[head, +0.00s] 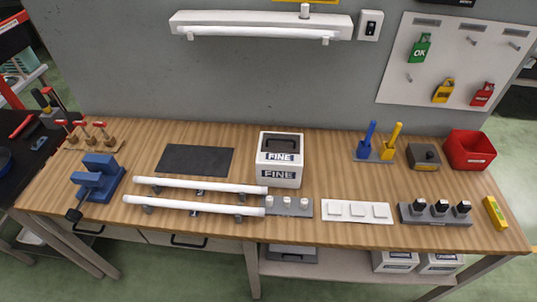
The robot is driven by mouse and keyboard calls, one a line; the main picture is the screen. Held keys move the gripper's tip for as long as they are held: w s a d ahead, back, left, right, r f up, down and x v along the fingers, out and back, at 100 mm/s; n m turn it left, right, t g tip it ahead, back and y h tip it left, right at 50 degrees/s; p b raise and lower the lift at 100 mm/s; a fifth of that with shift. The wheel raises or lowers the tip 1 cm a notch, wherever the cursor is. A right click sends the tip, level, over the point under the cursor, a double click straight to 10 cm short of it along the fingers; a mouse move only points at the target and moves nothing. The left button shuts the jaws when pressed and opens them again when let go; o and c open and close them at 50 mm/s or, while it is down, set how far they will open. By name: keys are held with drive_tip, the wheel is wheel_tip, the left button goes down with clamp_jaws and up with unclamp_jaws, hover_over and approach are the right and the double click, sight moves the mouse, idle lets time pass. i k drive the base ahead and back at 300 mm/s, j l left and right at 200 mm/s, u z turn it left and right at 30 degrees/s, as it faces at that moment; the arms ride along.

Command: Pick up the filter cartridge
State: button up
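No thing in the head view is marked as a filter cartridge, and I cannot tell which one it is. Three short white cylinders (288,201) stand on a grey plate (276,211) at the bench's front middle. Three black-topped pieces (441,206) stand in a dark grey rack (425,218) at the front right. A white box (279,174) marked FINE, with a dark top panel, stands behind the grey plate. My gripper is not in view.
Two long white tubes (195,186) lie on small supports at centre left. A blue vise (98,178) is at the left. A tray with white squares (328,217), blue and yellow handles (367,140) and a red bin (468,150) are at the right. Bare wood lies right of the box.

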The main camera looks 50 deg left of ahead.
sight(280, 162)
drive_tip(key=u, duration=1.95)
drive_tip(key=i+z, duration=0.75)
drive_tip(key=z, duration=0.15)
